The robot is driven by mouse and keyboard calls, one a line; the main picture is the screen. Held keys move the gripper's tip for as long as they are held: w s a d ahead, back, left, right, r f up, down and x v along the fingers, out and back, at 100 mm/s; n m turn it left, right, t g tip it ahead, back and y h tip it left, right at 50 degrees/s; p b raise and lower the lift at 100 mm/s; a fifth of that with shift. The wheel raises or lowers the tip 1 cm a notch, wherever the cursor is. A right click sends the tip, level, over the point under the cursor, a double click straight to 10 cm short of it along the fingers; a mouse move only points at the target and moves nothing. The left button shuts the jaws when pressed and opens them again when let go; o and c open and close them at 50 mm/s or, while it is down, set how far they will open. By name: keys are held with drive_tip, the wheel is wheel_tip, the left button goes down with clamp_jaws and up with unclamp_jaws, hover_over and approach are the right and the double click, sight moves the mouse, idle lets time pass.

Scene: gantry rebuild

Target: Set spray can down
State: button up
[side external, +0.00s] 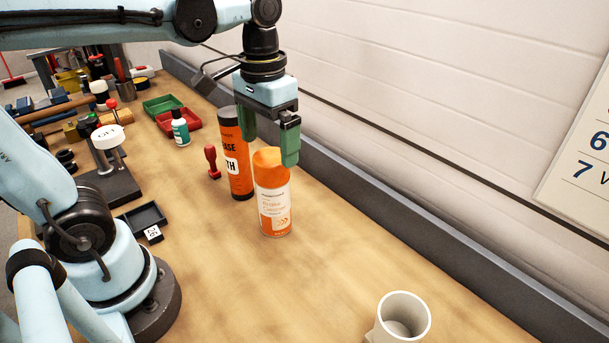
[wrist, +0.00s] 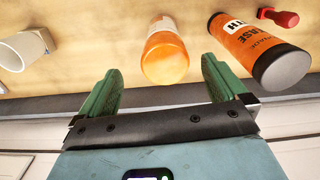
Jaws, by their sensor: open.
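The spray can (side external: 274,205) is white and orange with an orange cap and stands upright on the wooden bench. In the wrist view the spray can (wrist: 165,55) shows cap-first, just beyond and between the fingertips. My gripper (side external: 268,140) has green fingers and is open above and around the level of the can's cap. In the wrist view the fingers of my gripper (wrist: 160,80) are spread wide with nothing pressed between them. Part of the cap's right side is hidden behind one finger in the side view.
A larger orange and black canister (side external: 238,165) stands close behind the can. A red stamp (side external: 212,162) is beside it. A white mug (side external: 402,318) stands at the front right. Red and green trays (side external: 182,127) and a small bottle (side external: 180,130) lie farther back. A dark ledge runs along the wall.

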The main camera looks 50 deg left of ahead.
sight(270, 158)
wheel_tip(270, 158, down, 3)
drive_tip(key=shift+f, duration=0.2)
drive_tip(key=shift+w+a+f, duration=0.15)
drive_tip(key=shift+w+f, duration=0.05)
drive_tip(key=shift+f, duration=0.7)
drive_tip(key=shift+w+a+f, duration=0.15)
drive_tip(key=shift+f, duration=1.6)
drive_tip(key=c, duration=1.4)
drive_tip(key=shift+c, duration=0.2)
drive_tip(key=shift+r, duration=0.2)
